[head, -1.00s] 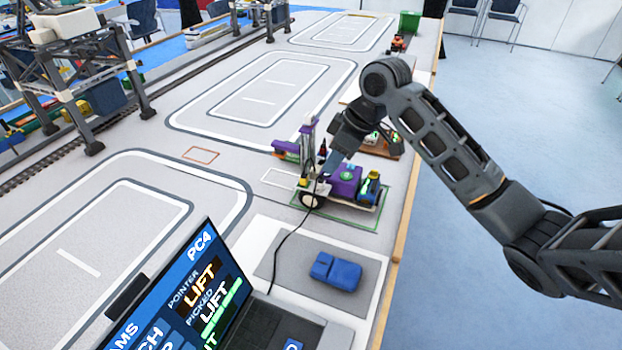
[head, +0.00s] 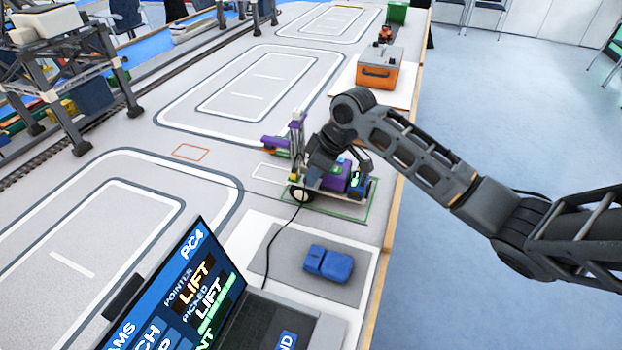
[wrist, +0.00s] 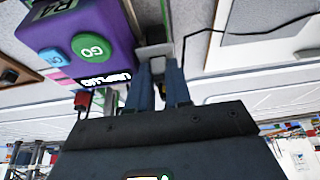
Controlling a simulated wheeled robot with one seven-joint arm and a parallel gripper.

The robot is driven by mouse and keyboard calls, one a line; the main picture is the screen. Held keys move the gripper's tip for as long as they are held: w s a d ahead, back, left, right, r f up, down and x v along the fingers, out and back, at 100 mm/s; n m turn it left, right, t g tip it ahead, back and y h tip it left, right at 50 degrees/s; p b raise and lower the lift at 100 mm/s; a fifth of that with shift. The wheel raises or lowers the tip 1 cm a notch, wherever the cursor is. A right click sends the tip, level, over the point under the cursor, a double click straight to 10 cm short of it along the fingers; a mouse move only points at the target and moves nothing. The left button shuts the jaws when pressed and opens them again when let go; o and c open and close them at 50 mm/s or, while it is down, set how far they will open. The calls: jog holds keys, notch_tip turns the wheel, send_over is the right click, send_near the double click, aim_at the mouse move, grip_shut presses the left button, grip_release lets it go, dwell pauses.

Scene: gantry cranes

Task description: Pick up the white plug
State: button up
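A small pale grey-white block, which looks like the plug (wrist: 153,50), shows at my fingertips in the wrist view, beside the purple vehicle (wrist: 85,35) with its green GO button. My gripper (wrist: 158,68) has its two dark blue fingers close together at this block. I cannot tell whether they grip it. In the head view my gripper (head: 311,176) is low at the left side of the vehicle (head: 338,176), and the plug is hidden there. A black cable (head: 271,250) runs from the laptop up to the vehicle's near side.
The laptop (head: 200,300) stands at the front, with a blue mouse-like object (head: 328,263) on a grey pad to its right. An orange box (head: 380,73) stands farther back near the table's right edge. Track markings cover the open table on the left.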

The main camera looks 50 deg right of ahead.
grip_shut()
jog(key=shift+r, duration=0.1)
jog(key=shift+r, duration=0.6)
jog(key=b+v, duration=0.1)
jog(key=v, duration=0.2)
jog(key=shift+w+r, duration=0.15)
jog(key=s+d+r+b, duration=0.1)
jog(key=s+d+r, duration=0.2)
jog(key=s+r, duration=0.3)
jog(key=s, duration=0.4)
jog(key=shift+s+r+b, duration=0.2)
jog(key=shift+r+b, duration=0.1)
jog(key=shift+w, duration=0.1)
